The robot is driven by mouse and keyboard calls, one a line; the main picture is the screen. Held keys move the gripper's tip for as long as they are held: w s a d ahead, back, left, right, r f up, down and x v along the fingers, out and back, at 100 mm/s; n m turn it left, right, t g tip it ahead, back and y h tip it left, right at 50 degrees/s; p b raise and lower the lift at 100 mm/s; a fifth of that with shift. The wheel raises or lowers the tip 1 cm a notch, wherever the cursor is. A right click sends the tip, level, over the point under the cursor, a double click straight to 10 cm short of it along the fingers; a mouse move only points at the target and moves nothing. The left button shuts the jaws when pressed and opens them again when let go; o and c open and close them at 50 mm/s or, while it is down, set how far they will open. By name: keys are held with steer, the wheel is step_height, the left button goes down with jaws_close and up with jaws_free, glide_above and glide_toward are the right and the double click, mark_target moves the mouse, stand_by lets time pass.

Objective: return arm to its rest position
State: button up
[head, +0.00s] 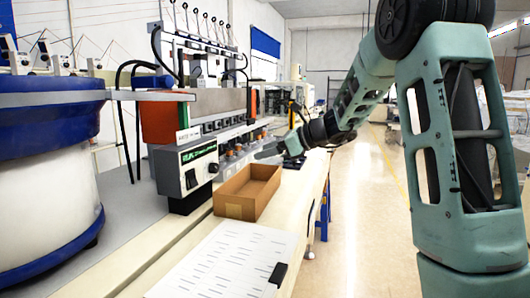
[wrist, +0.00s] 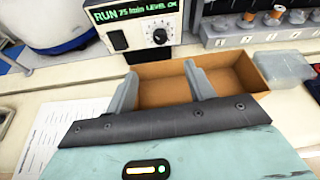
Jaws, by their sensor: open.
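My gripper (wrist: 163,92) is open in the wrist view, its two grey fingers apart with nothing between them. The fingers overlap the view of an open brown cardboard box (wrist: 238,74), and I cannot tell their height over it. In the head view my arm reaches from the right towards the bench, and my gripper (head: 268,152) is beside the far end of the box (head: 236,208). The inside of the box that shows looks empty.
A control unit (head: 187,172) with a green display stands left of the box. A blue and white bowl feeder (head: 45,190) fills the left. A paper sheet (head: 225,262) with a black clip (head: 278,273) lies in front. A clear container (wrist: 284,68) is right of the box. The aisle floor is open.

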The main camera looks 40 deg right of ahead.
stand_by(0.3)
